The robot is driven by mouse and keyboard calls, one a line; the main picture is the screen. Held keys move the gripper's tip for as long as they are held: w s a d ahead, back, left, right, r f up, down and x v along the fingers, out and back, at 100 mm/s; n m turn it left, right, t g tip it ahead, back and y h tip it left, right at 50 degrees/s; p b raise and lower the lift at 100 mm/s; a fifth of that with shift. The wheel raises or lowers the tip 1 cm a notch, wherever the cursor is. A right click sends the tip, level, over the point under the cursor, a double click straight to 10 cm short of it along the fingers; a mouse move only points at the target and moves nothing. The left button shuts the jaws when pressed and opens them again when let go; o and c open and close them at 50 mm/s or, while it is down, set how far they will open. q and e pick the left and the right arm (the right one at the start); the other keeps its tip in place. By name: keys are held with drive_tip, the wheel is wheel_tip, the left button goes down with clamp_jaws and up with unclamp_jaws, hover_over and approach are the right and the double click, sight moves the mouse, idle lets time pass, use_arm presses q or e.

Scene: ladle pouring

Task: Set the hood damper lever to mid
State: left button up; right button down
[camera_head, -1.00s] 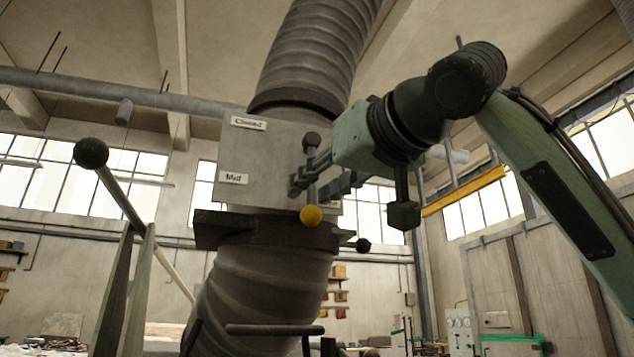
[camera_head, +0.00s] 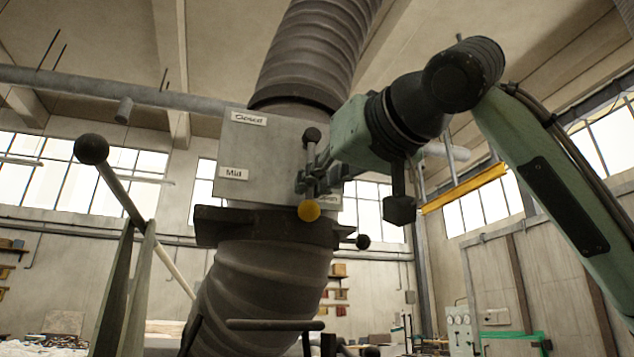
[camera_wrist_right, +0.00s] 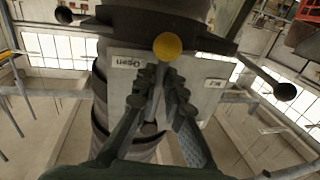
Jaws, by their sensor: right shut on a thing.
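The damper lever (camera_head: 310,158) is a short bar with a dark knob on top and a yellow knob (camera_head: 309,211) at its lower end. It stands nearly upright in front of the grey damper box (camera_head: 262,155). The box has a "Closed" label (camera_head: 248,118) high, a "Mid" label (camera_head: 233,173) lower left, and an "Open" label (camera_wrist_right: 128,62), mostly hidden in the head view. The yellow knob lies right of and below "Mid", near "Open". My right gripper (camera_head: 309,181) is shut on the lever just above the yellow knob, which also shows in the wrist view (camera_wrist_right: 167,46).
A ribbed duct (camera_head: 317,50) runs above and below the box, with a dark flange (camera_head: 265,227) beneath it. A long ball-ended lever (camera_head: 92,150) stands at left. A yellow beam (camera_head: 463,189) is behind my right arm. The air left of the box is free.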

drive_tip(key=a+m+b, duration=0.2)
drive_tip(key=m+b, duration=0.1)
drive_tip(key=shift+s+a, duration=0.15)
drive_tip(key=shift+s, duration=0.25)
drive_tip(key=m, duration=0.1)
drive_tip(key=a+m+t+b, duration=0.1)
drive_tip(key=m, duration=0.1)
drive_tip(key=a+r+m+b, duration=0.1)
drive_tip(key=shift+s+r, duration=0.1)
drive_tip(key=shift+s, duration=0.25)
use_arm(q)
drive_tip(key=w+a+b+v, duration=0.1)
drive_tip(key=w+v, duration=0.1)
drive_tip(key=v, duration=1.2)
drive_tip(key=shift+a+r+t+y, duration=0.4)
drive_tip(key=shift+a+r, duration=0.05)
drive_tip(key=shift+r, duration=0.3)
use_arm(e)
drive_tip(key=shift+s+a+r+m+t, duration=0.1)
drive_tip(key=shift+a+r+m+t, duration=0.15)
drive_tip(key=shift+m, duration=0.35)
drive_tip(key=shift+a+r+m+t, duration=0.15)
drive_tip(key=shift+r+m, duration=0.1)
drive_tip(key=shift+m, duration=0.35)
use_arm(q)
drive_tip(key=shift+w, duration=0.1)
use_arm(e)
drive_tip(key=c, duration=1.6)
unclamp_jaws()
